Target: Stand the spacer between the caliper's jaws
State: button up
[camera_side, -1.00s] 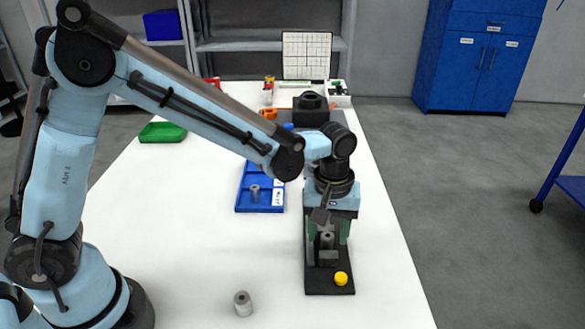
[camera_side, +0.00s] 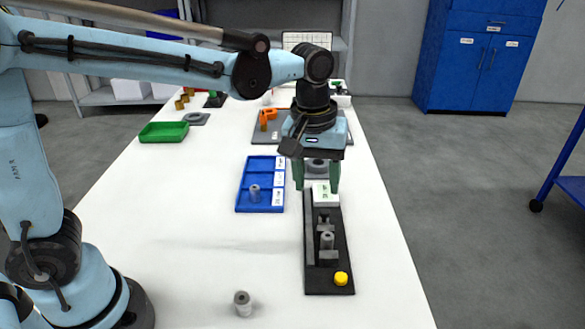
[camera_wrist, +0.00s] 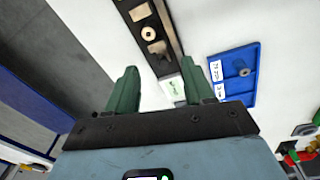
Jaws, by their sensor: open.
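The caliper is a long dark plate (camera_side: 341,240) with grey jaw blocks, a white display (camera_side: 324,193) and a yellow knob (camera_side: 341,278). A grey spacer (camera_side: 327,240) stands upright between its jaws. In the wrist view that spacer (camera_wrist: 148,33) shows as a round top with a hole, one jaw block (camera_wrist: 139,12) on either side. Whether it touches the jaws I cannot tell. My gripper (camera_side: 316,188) is open and empty, above the caliper's display end and clear of the spacer. Its green fingers (camera_wrist: 158,82) show spread apart in the wrist view.
A blue compartment tray (camera_side: 240,207) left of the caliper holds another grey spacer (camera_side: 254,192). One more spacer (camera_side: 243,303) stands on the white table near the front. A green tray (camera_side: 163,132) lies at the back left. The table's right edge is close to the caliper.

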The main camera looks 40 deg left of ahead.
jog(key=s+a+f+m+t, duration=0.1)
jog(key=s+a+m+t, duration=0.5)
jog(key=s+a, duration=0.3)
jog(key=shift+a+f, duration=0.2)
jog(key=shift+a, duration=0.9)
